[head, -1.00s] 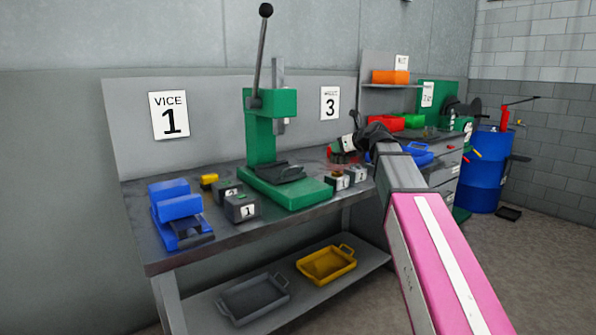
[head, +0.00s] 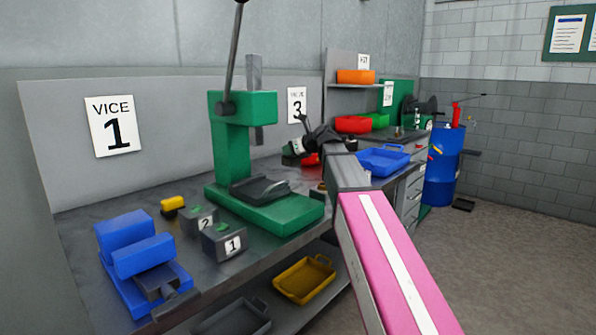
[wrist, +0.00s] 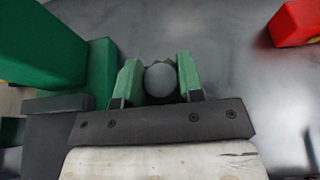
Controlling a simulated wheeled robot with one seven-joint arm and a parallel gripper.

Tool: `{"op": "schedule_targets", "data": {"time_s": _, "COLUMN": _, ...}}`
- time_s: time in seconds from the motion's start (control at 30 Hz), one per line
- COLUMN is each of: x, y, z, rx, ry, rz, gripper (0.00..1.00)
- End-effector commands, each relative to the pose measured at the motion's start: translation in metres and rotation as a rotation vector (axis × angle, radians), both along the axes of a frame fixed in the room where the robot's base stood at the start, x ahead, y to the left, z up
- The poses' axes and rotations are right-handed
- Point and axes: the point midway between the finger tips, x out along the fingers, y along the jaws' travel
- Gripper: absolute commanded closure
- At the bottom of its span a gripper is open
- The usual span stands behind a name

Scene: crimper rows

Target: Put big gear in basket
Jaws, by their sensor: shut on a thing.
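My gripper (wrist: 160,75) has green fingers closed on a round grey part (wrist: 160,80) in the wrist view. Only its smooth rounded side shows, so I cannot tell if it is the big gear. In the head view my gripper (head: 292,150) is above the bench, just right of the green press, and the held part is too small to make out. A blue basket (head: 384,160) stands on the bench to the right of my arm. A yellow basket (head: 304,281) and a dark grey one (head: 236,318) sit on the lower shelf.
The green press (head: 232,150) stands close left of my gripper. A blue vice (head: 140,255) and small numbered boxes (head: 222,241) are further left. A red bin (head: 352,124) and a green bin (head: 380,120) stand behind. A blue drum (head: 442,165) and open floor lie right.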

Motion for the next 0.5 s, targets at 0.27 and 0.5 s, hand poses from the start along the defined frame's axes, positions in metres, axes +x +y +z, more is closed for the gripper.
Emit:
{"op": "schedule_targets", "data": {"time_s": 0.27, "x": 0.039, "y": -0.038, "z": -0.03, "rx": 0.002, "ry": 0.0, "rz": -0.002, "gripper": 1.0}}
{"op": "schedule_targets", "data": {"time_s": 0.5, "x": 0.052, "y": -0.052, "z": -0.043, "rx": 0.001, "ry": -0.001, "rz": 0.0, "gripper": 1.0}}
